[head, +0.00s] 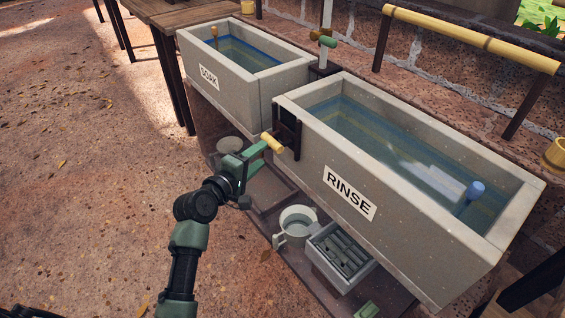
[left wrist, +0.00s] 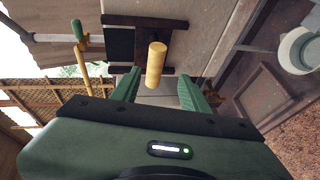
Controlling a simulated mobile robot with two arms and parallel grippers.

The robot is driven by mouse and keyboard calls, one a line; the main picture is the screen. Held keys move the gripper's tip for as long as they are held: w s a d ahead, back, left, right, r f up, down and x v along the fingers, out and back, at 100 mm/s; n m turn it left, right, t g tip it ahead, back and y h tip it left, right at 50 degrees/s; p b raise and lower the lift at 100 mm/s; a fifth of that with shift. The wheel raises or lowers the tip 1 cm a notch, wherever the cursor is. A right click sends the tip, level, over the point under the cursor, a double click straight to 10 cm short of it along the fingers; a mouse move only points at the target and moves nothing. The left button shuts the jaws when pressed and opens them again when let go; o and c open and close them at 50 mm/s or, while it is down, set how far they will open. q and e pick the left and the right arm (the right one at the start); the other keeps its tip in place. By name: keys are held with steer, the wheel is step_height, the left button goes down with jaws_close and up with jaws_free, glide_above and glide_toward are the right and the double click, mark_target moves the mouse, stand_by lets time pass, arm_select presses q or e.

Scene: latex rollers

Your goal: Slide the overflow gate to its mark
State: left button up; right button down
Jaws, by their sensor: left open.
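The overflow gate is a black plate (head: 287,115) in a dark frame at the left end of the RINSE tank (head: 307,143). A yellow cylindrical handle (head: 272,143) sticks out from it. In the left wrist view the handle (left wrist: 156,64) points toward me, with the black plate (left wrist: 120,45) beside it. My left gripper (head: 258,150) is open. Its green fingers (left wrist: 160,80) lie on either side of the handle's near end, with gaps showing, so it is not gripped. I cannot make out the mark. My right gripper is not in view.
The SOAK tank (head: 238,88) stands behind to the left. Below the RINSE tank are a pale pot (head: 296,222) and a grated box (head: 341,252). A blue-topped peg (head: 474,190) stands in the rinse water. The ground at left is clear.

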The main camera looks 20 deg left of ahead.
mark_target(270, 145)
arm_select(q)
steer(key=shift+w+r, duration=0.25)
steer(key=shift+r, duration=0.1)
steer(key=b+x, duration=0.1)
steer(key=x, duration=0.5)
steer(key=shift+w, duration=0.15)
steer(key=shift+w+d+f, duration=0.1)
steer(key=shift+w+d, duration=0.1)
steer(key=shift+w, duration=0.3)
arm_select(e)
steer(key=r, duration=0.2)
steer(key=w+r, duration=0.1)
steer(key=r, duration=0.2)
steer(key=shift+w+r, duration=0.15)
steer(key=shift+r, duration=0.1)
arm_select(q)
jaws_close()
steer(key=shift+f, duration=0.1)
